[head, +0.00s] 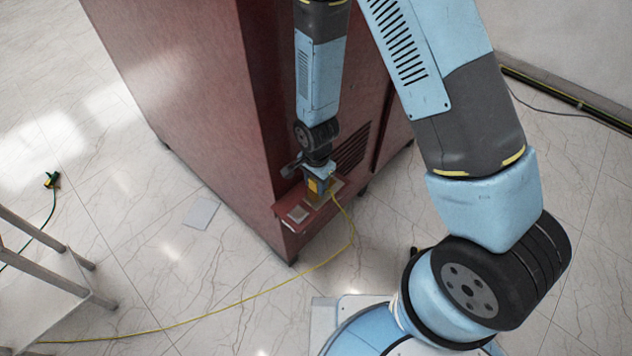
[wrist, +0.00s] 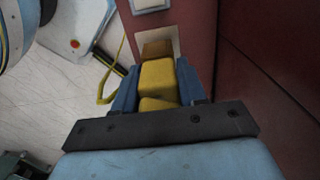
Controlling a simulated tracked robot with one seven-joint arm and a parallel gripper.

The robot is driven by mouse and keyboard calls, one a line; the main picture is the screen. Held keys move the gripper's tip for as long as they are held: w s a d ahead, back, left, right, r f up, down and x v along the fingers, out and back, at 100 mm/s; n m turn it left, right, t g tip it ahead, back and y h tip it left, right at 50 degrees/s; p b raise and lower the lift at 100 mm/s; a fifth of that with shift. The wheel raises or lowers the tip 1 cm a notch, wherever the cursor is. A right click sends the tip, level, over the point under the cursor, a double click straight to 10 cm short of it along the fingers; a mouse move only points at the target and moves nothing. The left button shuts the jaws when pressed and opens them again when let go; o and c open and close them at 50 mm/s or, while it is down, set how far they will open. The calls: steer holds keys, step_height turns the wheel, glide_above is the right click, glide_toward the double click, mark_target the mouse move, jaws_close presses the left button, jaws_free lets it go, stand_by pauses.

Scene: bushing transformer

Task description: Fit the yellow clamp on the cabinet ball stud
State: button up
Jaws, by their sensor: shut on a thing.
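The yellow clamp (wrist: 158,82) is between the two blue fingers of my gripper (wrist: 153,88) in the wrist view, and my gripper is shut on it. In the head view the clamp (head: 314,186) shows small at the end of my gripper (head: 318,180), low at the front of the red-brown cabinet (head: 190,90). It is over a small ledge (head: 290,226) on the cabinet. A yellow cable (head: 352,232) runs from the clamp down to the floor. In the wrist view a brownish block (wrist: 157,48) lies just beyond the clamp, against a pale plate (wrist: 176,34). The ball stud itself cannot be made out.
A second pale pad (head: 298,213) is on the ledge. A grey metal frame (head: 50,250) stands at left. A green clamp with its cable (head: 51,180) lies on the floor. A grey plate (head: 201,213) lies near the cabinet. Open tiled floor surrounds the cabinet's left side.

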steer(key=shift+f, duration=0.6)
stand_by(0.7)
steer(key=o, duration=1.2)
steer(key=shift+c, duration=0.2)
steer(key=shift+r, duration=6.85)
steer(key=shift+w, duration=0.1)
steer(key=w+d+r+n+t+y, duration=0.1)
steer(key=d+r+n, duration=0.1)
steer(key=d+r, duration=0.7)
steer(key=w+d+r+n+t, duration=0.15)
steer(key=d+r, duration=0.35)
steer(key=r, duration=0.8)
steer(key=s+d+r+n+t+h, duration=0.1)
steer(key=s+d+r+n+t, duration=0.2)
steer(key=s+d+r, duration=0.9)
steer(key=shift+s+r+n, duration=0.55)
steer(key=shift+s+n, duration=0.05)
steer(key=shift+n, duration=0.15)
